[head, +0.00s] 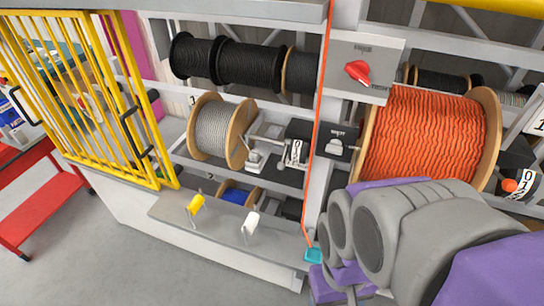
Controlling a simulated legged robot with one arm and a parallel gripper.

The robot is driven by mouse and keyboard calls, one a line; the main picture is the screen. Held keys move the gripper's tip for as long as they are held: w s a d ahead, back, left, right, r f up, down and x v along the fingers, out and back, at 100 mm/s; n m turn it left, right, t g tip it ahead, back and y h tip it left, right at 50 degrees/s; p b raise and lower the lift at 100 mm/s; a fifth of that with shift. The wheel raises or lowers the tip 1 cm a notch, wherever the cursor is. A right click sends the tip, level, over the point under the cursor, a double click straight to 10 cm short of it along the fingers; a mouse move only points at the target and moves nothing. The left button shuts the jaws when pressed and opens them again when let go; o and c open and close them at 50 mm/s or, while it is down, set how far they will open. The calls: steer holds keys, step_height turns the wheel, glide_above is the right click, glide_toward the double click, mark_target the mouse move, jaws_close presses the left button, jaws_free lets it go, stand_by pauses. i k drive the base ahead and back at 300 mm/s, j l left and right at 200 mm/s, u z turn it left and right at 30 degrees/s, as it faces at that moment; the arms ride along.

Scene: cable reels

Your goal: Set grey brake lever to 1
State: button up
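A reel of grey cable (216,130) with wooden flanges sits on the middle shelf, left of centre. To its right, by a dark block, is a white number plate (297,151) where a 0 shows; its other digits are too small to read surely. A small grey piece (281,165) beside the plate looks like the grey brake lever, but its exact setting cannot be told.
An orange cable reel (425,137) stands at right, with an orange knob (510,185) near another number plate. A red switch (358,72) is above. A yellow barred gate (75,100) is at left. Yellow (196,205) and white (251,222) handles stand on the lower ledge.

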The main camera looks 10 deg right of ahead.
mark_target(281, 165)
steer(key=l+z, duration=0.2)
steer(key=z, duration=0.2)
steer(key=i+l+z, duration=0.2)
steer(key=z, duration=0.2)
